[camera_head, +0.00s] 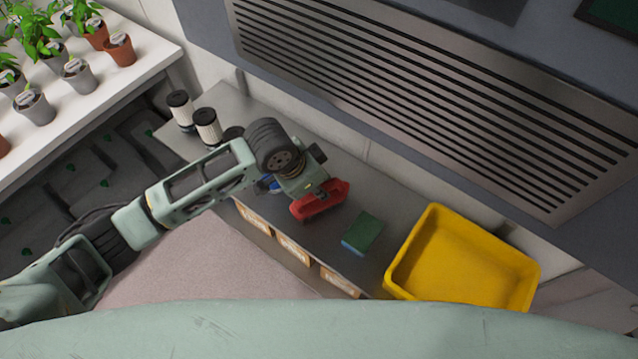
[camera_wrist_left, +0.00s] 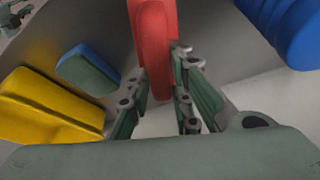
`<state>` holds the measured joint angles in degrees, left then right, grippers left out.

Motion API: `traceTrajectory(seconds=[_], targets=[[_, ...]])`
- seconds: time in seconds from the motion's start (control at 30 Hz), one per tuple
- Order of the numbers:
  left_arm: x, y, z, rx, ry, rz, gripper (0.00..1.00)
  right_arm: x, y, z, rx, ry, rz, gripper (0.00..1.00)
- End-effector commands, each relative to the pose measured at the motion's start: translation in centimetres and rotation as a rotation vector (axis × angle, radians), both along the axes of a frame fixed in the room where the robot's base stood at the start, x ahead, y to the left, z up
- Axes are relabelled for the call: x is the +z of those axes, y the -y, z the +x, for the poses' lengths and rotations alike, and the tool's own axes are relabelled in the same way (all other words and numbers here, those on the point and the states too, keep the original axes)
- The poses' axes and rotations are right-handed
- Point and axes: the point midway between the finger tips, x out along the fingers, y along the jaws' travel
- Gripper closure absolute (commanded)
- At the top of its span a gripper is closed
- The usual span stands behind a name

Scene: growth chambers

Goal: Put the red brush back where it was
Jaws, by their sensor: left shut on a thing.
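The red brush (camera_head: 320,200) is in my left gripper (camera_head: 312,186), over the grey bench top. In the left wrist view the red brush (camera_wrist_left: 153,45) stands between the two fingers of the left gripper (camera_wrist_left: 160,88), which are shut on it. The gripper hides part of the brush in the head view, and its bristles are not clear. I cannot tell whether the brush touches the bench. My right gripper is not in view.
A green and blue sponge (camera_head: 362,234) lies right of the brush, and a yellow tub (camera_head: 470,262) stands further right. A blue object (camera_head: 268,184) is partly hidden behind my left wrist. Black-and-white cylinders (camera_head: 207,126) stand at the back left. Potted plants (camera_head: 120,50) fill a white shelf.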

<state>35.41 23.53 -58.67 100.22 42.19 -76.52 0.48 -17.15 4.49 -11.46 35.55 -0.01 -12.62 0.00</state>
Motion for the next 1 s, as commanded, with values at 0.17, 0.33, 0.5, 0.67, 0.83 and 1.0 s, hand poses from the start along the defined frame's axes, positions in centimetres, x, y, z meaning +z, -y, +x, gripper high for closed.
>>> traceTrajectory(seconds=[0.17, 0.33, 0.5, 0.67, 0.83, 1.0], targets=[[-0.4, 0.3, 0.4, -0.001, 0.004, -0.002, 1.00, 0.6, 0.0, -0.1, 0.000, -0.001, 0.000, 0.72], [-0.5, 0.2, 0.3, -0.001, 0.002, -0.001, 0.76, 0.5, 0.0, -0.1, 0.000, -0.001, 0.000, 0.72], [-0.4, 0.2, 0.3, -0.001, 0.002, -0.001, 0.62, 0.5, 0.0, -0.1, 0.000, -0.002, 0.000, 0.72], [-0.4, 0.2, 0.3, -0.001, 0.002, -0.001, 0.62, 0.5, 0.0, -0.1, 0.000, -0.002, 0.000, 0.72], [-0.2, 0.2, 0.3, 0.000, 0.003, -0.001, 0.62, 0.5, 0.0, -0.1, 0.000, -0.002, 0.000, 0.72], [1.5, -0.5, 0.0, 0.000, 0.005, -0.002, 0.62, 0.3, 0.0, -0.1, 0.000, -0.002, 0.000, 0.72]])
